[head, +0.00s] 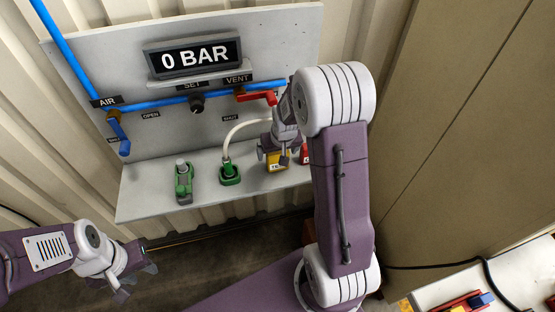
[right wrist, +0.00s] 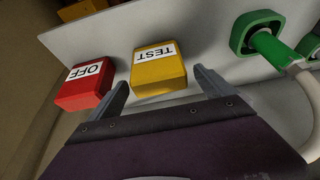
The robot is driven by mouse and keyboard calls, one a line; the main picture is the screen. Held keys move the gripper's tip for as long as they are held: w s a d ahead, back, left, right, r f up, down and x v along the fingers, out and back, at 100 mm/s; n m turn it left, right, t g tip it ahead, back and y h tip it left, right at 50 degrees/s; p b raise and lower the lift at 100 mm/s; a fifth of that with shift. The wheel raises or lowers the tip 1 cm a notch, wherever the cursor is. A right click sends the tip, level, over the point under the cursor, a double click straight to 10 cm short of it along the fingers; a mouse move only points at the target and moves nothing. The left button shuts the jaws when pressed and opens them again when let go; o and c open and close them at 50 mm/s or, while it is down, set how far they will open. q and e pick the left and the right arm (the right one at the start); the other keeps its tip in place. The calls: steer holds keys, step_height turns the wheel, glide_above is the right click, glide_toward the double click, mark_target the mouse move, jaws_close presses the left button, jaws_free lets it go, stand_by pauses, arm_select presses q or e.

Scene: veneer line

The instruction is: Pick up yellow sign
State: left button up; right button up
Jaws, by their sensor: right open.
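The yellow sign (right wrist: 158,78), a block with a white TEST label, sits on the grey shelf. In the head view the yellow sign (head: 277,168) is partly hidden by my right gripper (head: 273,155). In the right wrist view my right gripper (right wrist: 163,88) is open. Its two fingers show on either side of the yellow sign, with nothing held; I cannot tell whether they touch it. My left gripper (head: 138,281) is at the lower left of the head view, fingers apart, empty and away from the shelf.
A red OFF sign (right wrist: 85,86) stands close beside the yellow one, near one finger. A green plug (head: 229,174) with a white hose and a green fitting (head: 183,182) stand on the shelf (head: 150,200). The panel above reads 0 BAR (head: 194,56).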

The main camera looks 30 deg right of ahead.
steer(key=shift+r, duration=0.1)
steer(key=c, duration=1.5)
